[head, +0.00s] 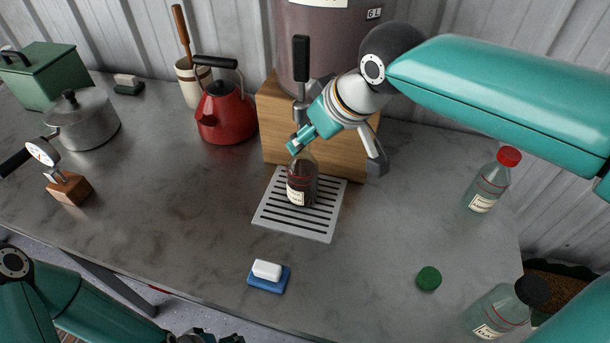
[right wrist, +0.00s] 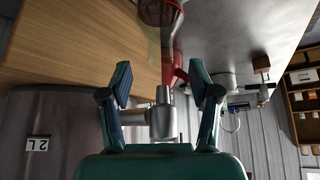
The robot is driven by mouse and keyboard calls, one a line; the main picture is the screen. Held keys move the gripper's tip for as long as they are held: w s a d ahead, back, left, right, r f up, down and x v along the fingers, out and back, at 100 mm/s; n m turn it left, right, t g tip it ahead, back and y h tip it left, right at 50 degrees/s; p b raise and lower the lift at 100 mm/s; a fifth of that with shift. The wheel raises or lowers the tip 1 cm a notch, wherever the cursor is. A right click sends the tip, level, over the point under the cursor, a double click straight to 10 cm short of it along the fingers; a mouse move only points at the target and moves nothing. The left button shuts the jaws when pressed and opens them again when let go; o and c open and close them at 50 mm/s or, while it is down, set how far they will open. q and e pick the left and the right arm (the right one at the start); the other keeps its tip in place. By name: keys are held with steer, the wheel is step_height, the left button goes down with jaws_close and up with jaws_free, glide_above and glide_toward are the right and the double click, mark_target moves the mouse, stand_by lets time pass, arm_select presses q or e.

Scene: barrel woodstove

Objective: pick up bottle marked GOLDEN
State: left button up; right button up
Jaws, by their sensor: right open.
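A clear bottle with dark contents, red lines and a pale label (head: 301,186) stands upright on a slotted metal drip tray (head: 323,232); its label is too small to read. Its lower part seems to show at the top of the right wrist view (right wrist: 160,12). My right gripper (head: 303,139) is open just above and behind this bottle, beside the dispenser tap. In the right wrist view, the silver tap (right wrist: 161,118) lies between its open fingers (right wrist: 160,80). My left gripper (head: 208,338) barely shows at the bottom edge; its jaws are unclear.
A red-capped bottle (head: 490,183) and a black-capped bottle (head: 500,312) stand at the right, labels unreadable. A green cap (head: 429,278) and a sponge (head: 268,279) lie in front. A wooden block (head: 330,153) and red kettle (head: 226,115) stand behind. The table's middle right is clear.

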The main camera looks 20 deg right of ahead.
mark_target(303, 173)
steer(key=shift+x, duration=1.55)
steer(key=shift+s, duration=0.15)
jaws_close()
steer(key=shift+r, duration=0.1)
